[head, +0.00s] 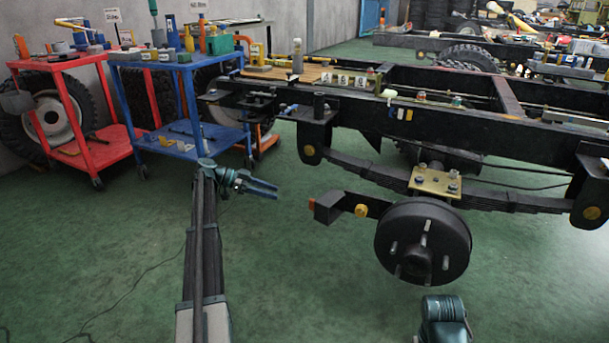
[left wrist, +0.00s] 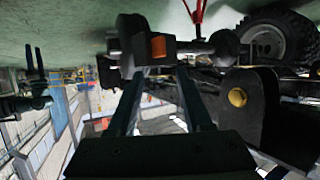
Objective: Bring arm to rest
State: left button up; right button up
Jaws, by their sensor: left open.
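My left arm reaches forward from the bottom of the head view. Its gripper (head: 262,188) points right, open and empty, above the green floor. It is left of the black bracket with the orange block (head: 328,207) and apart from it in the head view. In the left wrist view the two fingers (left wrist: 158,75) stand apart with nothing held between them. The bracket's orange block (left wrist: 158,47) shows beyond the fingertips there. Of my right arm only a teal part (head: 444,318) shows at the bottom of the head view; its gripper is not seen.
A black chassis frame (head: 455,125) with a leaf spring and a round hub drum (head: 423,243) stands to the right. A red cart (head: 85,110) and a blue cart (head: 190,95) carry tools at the back left. The green floor (head: 110,250) at left is mostly clear.

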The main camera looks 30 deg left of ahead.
pick_arm(q)
jog(key=s+d+f+n+g+y+p, duration=0.1)
jog(key=s+d+n+g+y+p, duration=0.25)
jog(key=d, duration=1.35)
jog(key=s+d+g+y+p, duration=0.1)
jog(key=s+d+g+p, duration=0.35)
jog(key=d, duration=1.25)
jog(key=s+d+r+n+y+p, duration=0.2)
jog(key=s+d+y+p, duration=0.3)
jog(key=s, duration=0.6)
jog(key=s+d+r+n+y+p, duration=0.2)
jog(key=s+d+y+p, duration=0.15)
jog(key=s+d, duration=0.6)
notch_tip(320, 180, up, 38)
jog(key=s+a+t+p, duration=0.1)
jog(key=p, duration=3.6)
jog(key=shift+s+a+n+p, duration=0.15)
jog(key=shift+a+n+p, duration=0.1)
jog(key=shift+n+p, duration=0.1)
jog(key=shift+f, duration=0.1)
